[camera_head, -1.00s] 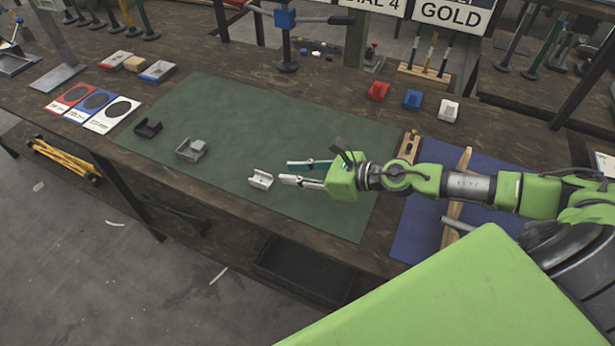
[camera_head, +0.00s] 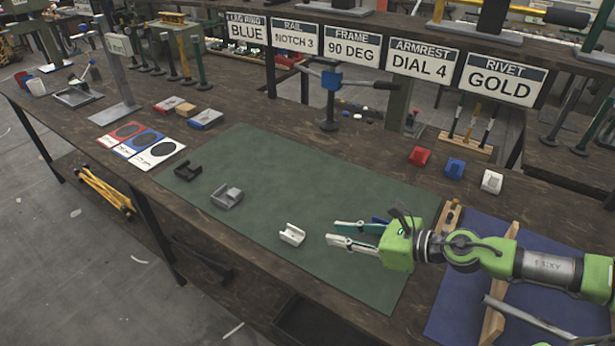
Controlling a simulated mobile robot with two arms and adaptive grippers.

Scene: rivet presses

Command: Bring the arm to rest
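My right arm comes in from the right over the bench. Its gripper (camera_head: 333,232) is open and empty, with its two fingers apart and pointing left over the green mat (camera_head: 290,178). A small white U-shaped part (camera_head: 292,234) lies on the mat, just left of the fingertips and apart from them. A grey part (camera_head: 227,196) and a black part (camera_head: 187,171) lie farther left on the mat. My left gripper is not in view.
A blue mat (camera_head: 455,305) with wooden strips lies beneath my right arm. Red (camera_head: 420,157), blue (camera_head: 454,168) and white (camera_head: 492,181) blocks sit behind the green mat. A press with a blue head (camera_head: 331,80) stands at the back, under hanging signs.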

